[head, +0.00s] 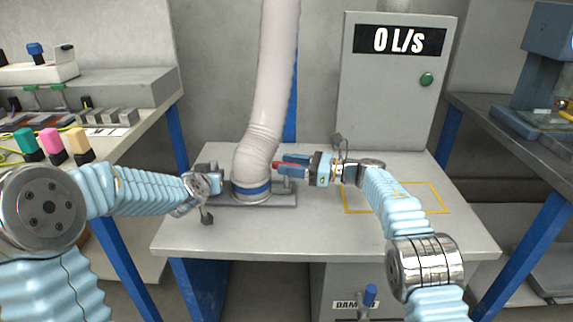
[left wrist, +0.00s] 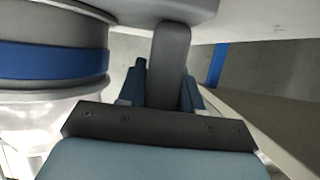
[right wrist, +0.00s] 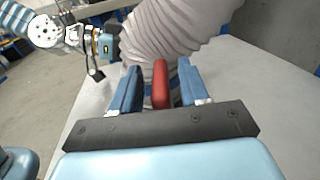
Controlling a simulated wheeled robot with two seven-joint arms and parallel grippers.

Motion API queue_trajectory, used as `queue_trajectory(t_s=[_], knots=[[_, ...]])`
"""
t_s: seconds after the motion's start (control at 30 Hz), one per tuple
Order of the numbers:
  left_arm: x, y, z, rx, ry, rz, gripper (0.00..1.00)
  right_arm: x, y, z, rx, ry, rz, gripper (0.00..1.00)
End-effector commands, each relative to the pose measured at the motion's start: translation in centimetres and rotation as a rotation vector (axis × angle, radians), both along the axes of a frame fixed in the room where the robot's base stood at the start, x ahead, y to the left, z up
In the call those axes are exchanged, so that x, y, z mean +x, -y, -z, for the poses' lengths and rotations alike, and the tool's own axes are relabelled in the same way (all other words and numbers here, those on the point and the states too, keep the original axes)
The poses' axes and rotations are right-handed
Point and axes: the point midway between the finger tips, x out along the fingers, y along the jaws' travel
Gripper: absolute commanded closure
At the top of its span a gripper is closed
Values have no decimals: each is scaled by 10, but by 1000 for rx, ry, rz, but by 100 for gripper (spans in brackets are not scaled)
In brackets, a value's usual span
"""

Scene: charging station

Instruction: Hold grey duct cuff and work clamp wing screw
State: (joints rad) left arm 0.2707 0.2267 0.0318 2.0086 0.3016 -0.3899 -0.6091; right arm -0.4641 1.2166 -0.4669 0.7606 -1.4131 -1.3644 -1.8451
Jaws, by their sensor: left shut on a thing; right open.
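The pale ribbed duct (head: 277,75) comes down to the grey duct cuff (left wrist: 45,25) on the bench, with a blue clamp band (head: 251,189) around it. My left gripper (head: 214,184) is at the cuff's left side. In the left wrist view its blue fingers are shut on a grey handle (left wrist: 170,65) beside the cuff; its joint to the cuff is not clear. My right gripper (head: 285,164) is at the cuff's right side. In the right wrist view its open fingers stand either side of the red wing screw (right wrist: 160,84), with small gaps.
A yellow outline (head: 440,197) marks the bench's right. Side tables (head: 150,105) stand left and right. A blue-handled lever (head: 370,295) is below the front edge.

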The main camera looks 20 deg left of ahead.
Motion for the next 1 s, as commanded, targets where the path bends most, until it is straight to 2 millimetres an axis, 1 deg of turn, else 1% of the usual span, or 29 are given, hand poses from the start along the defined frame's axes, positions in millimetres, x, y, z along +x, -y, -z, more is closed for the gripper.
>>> queue_trajectory(t_s=[0.03, 0.13, 0.4, 0.47, 0.7, 1.0], knots=[[0, 0, 0, 0, 0, 0, 100, -1, -5, 0, 0, 0, -2, 55], [0, 0, 0, 0, 0, 0, 100, -1, -11, 0, 1, 1, -1, 55], [0, 0, 0, 0, 0, 0, 100, -1, -13, 0, 2, -1, 0, 55], [0, 0, 0, 0, 0, 0, 100, -1, -13, 0, 2, -1, 0, 63], [0, 0, 0, 0, 0, 0, 100, -1, -12, 0, 2, -1, -1, 100], [0, 0, 0, 0, 0, 0, 100, 0, -13, -2, 6, -3, 23, 100]])
